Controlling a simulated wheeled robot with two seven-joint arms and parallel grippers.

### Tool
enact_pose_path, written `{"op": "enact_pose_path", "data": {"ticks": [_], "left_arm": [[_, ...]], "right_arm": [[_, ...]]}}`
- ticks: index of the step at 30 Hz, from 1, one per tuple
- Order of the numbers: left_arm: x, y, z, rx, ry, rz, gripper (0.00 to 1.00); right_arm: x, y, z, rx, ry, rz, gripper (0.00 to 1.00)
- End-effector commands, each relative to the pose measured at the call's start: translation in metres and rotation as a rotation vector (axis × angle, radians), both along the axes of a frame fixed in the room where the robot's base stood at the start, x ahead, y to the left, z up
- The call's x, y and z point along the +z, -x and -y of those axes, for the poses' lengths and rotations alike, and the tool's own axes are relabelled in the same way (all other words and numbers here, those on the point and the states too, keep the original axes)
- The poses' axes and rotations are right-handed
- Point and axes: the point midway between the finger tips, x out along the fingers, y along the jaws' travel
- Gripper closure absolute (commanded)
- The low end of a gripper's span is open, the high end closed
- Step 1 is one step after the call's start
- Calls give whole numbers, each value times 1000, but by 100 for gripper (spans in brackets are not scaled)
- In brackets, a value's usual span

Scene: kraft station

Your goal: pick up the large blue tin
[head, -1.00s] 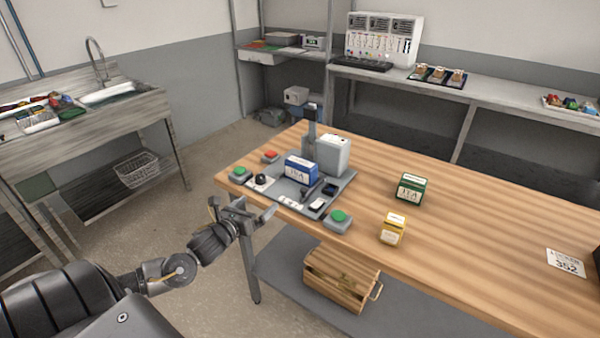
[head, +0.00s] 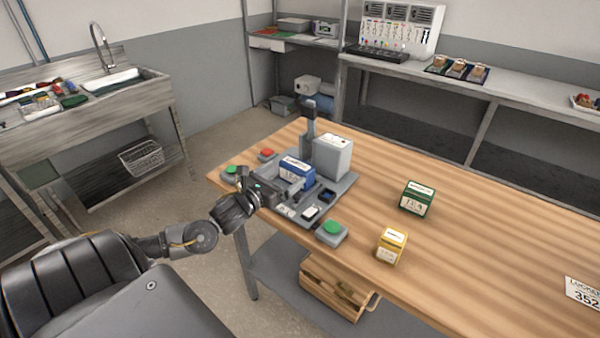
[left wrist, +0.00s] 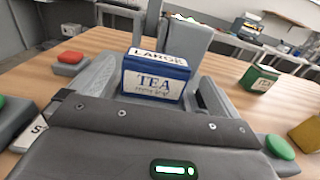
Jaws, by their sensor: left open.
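The large blue tin (head: 297,174) is a blue box with a white label and stands upright on the grey station plate (head: 345,185) on the wooden table. In the left wrist view the tin (left wrist: 156,76) shows "LARGE" on top and "TEA" on its front. My left gripper (head: 284,180) is open and close in front of the tin. In the left wrist view its fingers (left wrist: 150,78) reach along the left and right of the tin. I cannot tell whether either finger touches it. The gripper hides the lower front of the tin in the head view. My right gripper is not in view.
A grey box (head: 333,157) and a post (head: 308,125) stand just behind the tin. A green button (head: 331,230) and a red button (head: 267,154) flank the plate. A green tin (head: 416,198) and a yellow tin (head: 392,246) stand to the right. The table's right part is mostly clear.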

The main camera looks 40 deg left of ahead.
Motion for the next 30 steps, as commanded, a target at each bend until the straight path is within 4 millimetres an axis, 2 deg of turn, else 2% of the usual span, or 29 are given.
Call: {"op": "enact_pose_path", "data": {"ticks": [6, 13, 17, 21, 24, 30], "left_arm": [[2, -30, -2, 2, 1, 2, 0], [0, -39, 0, -3, 0, -1, 0], [5, -50, 0, 0, 2, 1, 0], [8, -73, 0, -1, 3, 1, 0], [6, -84, 0, -2, 1, 2, 0], [3, -91, 0, -3, 0, 0, 0]], "right_arm": [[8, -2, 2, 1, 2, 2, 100], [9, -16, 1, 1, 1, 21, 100], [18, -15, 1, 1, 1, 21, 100], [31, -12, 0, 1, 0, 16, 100], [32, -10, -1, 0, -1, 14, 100], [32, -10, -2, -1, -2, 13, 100]]}}
